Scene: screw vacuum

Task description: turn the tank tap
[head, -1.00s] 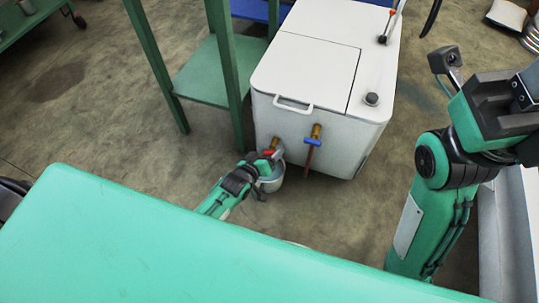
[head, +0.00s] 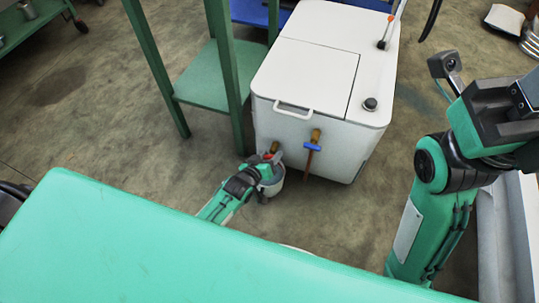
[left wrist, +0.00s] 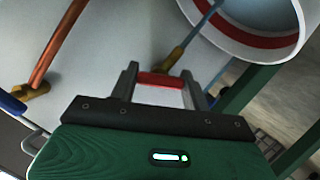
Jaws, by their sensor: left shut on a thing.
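The white tank (head: 300,75) has two brass taps low on its front. The left tap has a red handle (left wrist: 160,80); the right tap has a blue handle (head: 312,147) with a copper pipe below it. My left gripper (head: 266,160) is at the left tap, and the left wrist view shows its two fingers (left wrist: 160,86) on either side of the red handle, shut on it. A thin pale blue stream (left wrist: 202,28) runs from this tap's brass spout (left wrist: 175,57) towards the bucket (left wrist: 250,28). My right gripper's fingers are out of view.
The bucket also shows in the head view (head: 273,182), beside my gripper. A green stand (head: 210,72) is left of the tank. A green surface (head: 150,245) fills the near foreground. Bare floor lies right of the tank.

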